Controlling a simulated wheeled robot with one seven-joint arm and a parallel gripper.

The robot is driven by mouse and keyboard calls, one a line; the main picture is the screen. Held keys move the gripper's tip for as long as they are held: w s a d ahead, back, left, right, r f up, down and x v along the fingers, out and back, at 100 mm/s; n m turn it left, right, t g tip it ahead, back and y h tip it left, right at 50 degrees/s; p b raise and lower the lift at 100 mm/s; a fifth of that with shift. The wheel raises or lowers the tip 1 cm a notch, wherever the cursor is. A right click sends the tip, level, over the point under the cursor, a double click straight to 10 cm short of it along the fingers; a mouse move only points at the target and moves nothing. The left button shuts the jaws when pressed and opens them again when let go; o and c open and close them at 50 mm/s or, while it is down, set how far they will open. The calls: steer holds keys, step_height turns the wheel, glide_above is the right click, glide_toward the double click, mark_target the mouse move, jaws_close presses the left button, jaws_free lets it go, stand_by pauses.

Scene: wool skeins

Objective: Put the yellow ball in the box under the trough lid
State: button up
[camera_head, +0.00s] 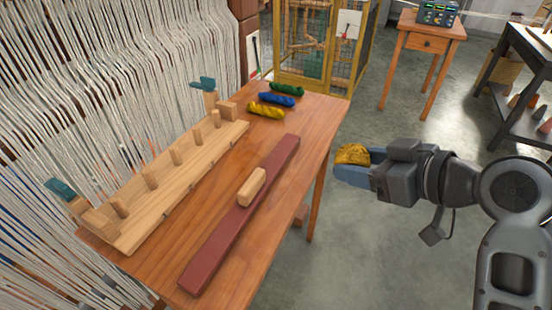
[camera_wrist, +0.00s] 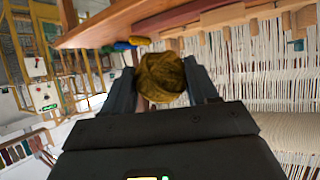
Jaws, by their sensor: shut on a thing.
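My gripper (camera_head: 358,165) is shut on the yellow ball (camera_head: 353,153), held in the air to the right of the table. In the wrist view, the mustard-yellow ball (camera_wrist: 162,78) sits between the two fingers. On the table lies a long dark red board (camera_head: 215,252) with a pale wooden handle block (camera_head: 251,187) on its middle; it looks like the trough lid. Beside it to the left is a long pale wooden piece (camera_head: 150,220) with several upright pegs. I see no open box; whether one lies under the red board is hidden.
Green (camera_head: 286,89), blue (camera_head: 277,100) and yellow (camera_head: 266,111) skeins lie at the table's (camera_head: 320,110) far end. White hanging threads (camera_head: 90,80) stand along the left. Teal-handled clamps (camera_head: 203,84) rise near the pegged piece. The floor under my gripper is clear.

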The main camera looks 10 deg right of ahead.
steer(key=shift+s+a+r, duration=0.1)
steer(key=shift+s+r, duration=0.25)
steer(key=shift+r, duration=0.2)
steer(key=shift+a, duration=0.25)
glide_above(295, 192)
step_height(295, 192, down, 7)
steer(key=shift+r, duration=0.15)
steer(key=shift+f, duration=2.05)
steer(key=shift+f, duration=0.15)
steer(key=o, duration=1)
steer(key=shift+o, duration=0.3)
